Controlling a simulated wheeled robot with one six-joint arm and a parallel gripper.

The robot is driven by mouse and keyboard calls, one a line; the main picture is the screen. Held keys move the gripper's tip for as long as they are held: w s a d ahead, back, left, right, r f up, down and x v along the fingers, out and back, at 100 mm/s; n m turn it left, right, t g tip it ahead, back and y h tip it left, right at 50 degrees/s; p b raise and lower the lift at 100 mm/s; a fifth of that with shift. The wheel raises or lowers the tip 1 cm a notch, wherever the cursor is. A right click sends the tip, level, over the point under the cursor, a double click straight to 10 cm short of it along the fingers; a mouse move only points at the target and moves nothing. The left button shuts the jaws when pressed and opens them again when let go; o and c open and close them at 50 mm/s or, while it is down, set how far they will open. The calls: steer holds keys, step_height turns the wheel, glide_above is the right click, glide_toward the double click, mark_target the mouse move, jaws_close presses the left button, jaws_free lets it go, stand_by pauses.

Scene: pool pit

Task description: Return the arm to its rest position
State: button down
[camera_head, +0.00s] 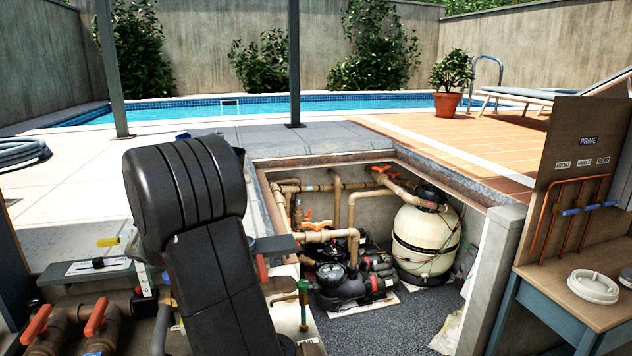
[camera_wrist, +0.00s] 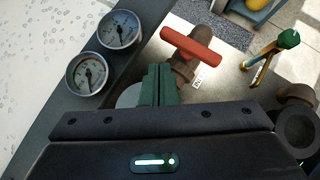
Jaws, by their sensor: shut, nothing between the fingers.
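My gripper (camera_wrist: 159,84) shows in the wrist view as two green fingers pressed together with nothing between them. It is above a pipe assembly, just left of a red valve handle (camera_wrist: 192,46) on a brown pipe with a small white tag. Two round gauges (camera_wrist: 119,28) stand to the left of the fingers, apart from them. In the head view my black arm rises in the left foreground and is bent over at the top. My gripper cannot be made out there.
An open pit (camera_head: 400,315) holds pumps, pipes and a cream filter tank (camera_head: 425,241). Red-handled valves (camera_head: 97,316) stand at the lower left. A green-topped tap (camera_head: 303,298) stands right of my arm.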

steer(key=x, duration=0.8)
steer(key=shift+w+d+f, duration=0.2)
steer(key=shift+f, duration=0.1)
